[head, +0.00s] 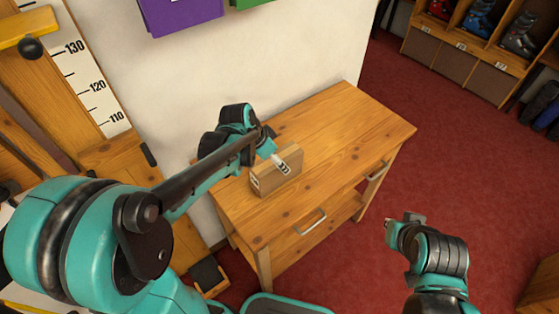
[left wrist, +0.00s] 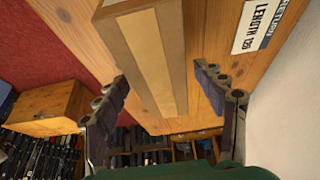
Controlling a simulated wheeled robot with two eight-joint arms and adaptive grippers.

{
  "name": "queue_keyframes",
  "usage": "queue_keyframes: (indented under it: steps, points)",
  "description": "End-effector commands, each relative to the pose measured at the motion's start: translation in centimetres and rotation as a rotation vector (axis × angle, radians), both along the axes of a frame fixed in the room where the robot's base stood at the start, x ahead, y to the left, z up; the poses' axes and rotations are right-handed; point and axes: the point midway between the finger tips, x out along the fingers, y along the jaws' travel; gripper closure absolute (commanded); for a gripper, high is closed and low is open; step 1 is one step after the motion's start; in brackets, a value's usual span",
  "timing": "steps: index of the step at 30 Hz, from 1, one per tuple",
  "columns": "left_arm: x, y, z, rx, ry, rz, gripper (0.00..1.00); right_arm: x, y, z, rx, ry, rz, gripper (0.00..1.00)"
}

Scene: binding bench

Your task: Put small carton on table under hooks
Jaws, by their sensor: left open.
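The small carton (head: 283,180), a brown box, stands on the wooden table (head: 345,125) near its left front part. My left gripper (head: 281,161) is at the carton's top in the head view and hides part of it. In the left wrist view the carton (left wrist: 148,55) shows between the two spread fingers of the open left gripper (left wrist: 160,85); I see no clear contact. My right gripper (head: 402,221) is over the red floor, right of the table, away from the carton; its opening is unclear. No hooks can be made out.
A purple item (head: 180,14) and a green item (head: 250,3) hang on the white wall above the table. A white label (left wrist: 262,25) lies on the wood beside the carton. The table's right half is clear. Boot shelves (head: 470,55) stand at the back right.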

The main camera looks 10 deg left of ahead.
Motion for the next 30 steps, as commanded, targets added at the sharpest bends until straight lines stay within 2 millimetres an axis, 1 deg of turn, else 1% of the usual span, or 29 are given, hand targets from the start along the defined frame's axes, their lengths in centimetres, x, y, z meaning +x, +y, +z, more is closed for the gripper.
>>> queue_keyframes:
  steps: [1,6,9,14,17,20,24,27,30]
  points:
    - [-0.5,0.3,1.6,-0.001,0.001,0.002,0.3,0.0,0.0,0.9,0.0,0.0,0.0,1.0]
    - [-1.6,1.2,4.7,0.0,0.0,0.001,0.3,0.0,0.0,2.2,0.0,0.0,0.0,1.0]
    - [-2.0,1.6,5.9,0.0,0.0,0.002,0.3,0.0,0.0,2.6,0.0,0.0,0.0,1.0]
    - [-2.6,1.9,7.0,0.001,-0.001,0.011,0.3,0.0,0.0,2.9,0.0,0.0,0.0,1.0]
    - [-3.8,1.8,7.5,0.007,-0.006,0.053,0.3,0.0,0.0,2.9,0.0,0.0,0.0,1.0]
    - [-5.8,1.7,8.1,0.013,-0.02,0.143,0.3,0.0,0.0,2.8,0.0,0.0,0.0,1.0]
    - [-9.4,1.8,8.7,0.011,-0.057,0.309,0.3,0.0,0.0,2.8,0.0,0.0,0.0,1.0]
    - [-11.7,2.0,8.7,0.0,-0.094,0.421,0.3,0.0,0.0,2.8,0.0,0.0,0.0,1.0]
    - [-13.6,2.2,8.5,-0.019,-0.131,0.518,0.3,0.0,0.0,2.8,0.0,0.0,0.0,1.0]
